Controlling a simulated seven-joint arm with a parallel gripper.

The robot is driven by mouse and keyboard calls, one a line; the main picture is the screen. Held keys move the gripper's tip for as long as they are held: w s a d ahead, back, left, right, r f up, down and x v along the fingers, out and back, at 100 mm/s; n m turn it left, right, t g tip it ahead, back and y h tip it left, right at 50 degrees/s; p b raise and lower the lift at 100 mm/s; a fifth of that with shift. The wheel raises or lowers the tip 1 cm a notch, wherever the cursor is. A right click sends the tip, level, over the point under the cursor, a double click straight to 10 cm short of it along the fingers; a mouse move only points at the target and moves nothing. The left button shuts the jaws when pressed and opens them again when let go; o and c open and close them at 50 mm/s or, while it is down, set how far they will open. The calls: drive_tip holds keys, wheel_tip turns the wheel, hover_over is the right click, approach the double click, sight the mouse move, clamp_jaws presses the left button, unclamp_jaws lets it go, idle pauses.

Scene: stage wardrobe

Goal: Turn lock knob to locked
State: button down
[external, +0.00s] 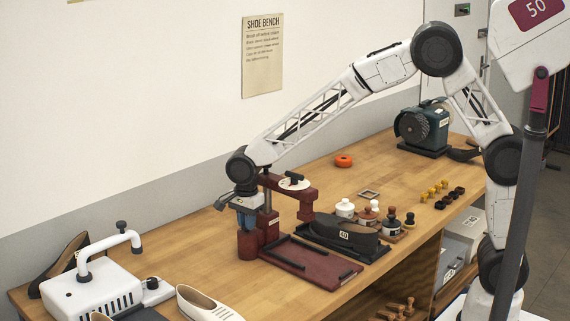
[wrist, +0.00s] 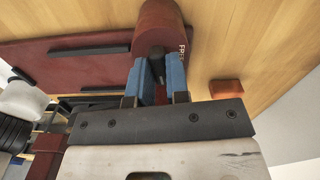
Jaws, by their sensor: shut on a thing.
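The dark red press (external: 267,223) stands on the wooden bench, with a red cylinder (external: 247,245) at its left. In the wrist view, the dark lock knob (wrist: 157,54) sits in front of the red cylinder (wrist: 160,22), which bears partly readable white lettering that looks like "FREE". My gripper (wrist: 161,84) has its blue fingers on both sides of the knob and is shut on it. In the external view my gripper (external: 243,217) is above the cylinder, and it hides the knob there. The knob's exact turn angle is hard to tell.
A white machine (external: 92,290) is at the front left. A small red block (wrist: 225,88) lies nearby.

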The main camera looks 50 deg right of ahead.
idle(0.4)
drive_tip(key=c, duration=1.1)
unclamp_jaws()
drive_tip(key=shift+r, duration=0.1)
drive_tip(key=shift+r, duration=3.85)
drive_tip(key=shift+o, duration=0.3)
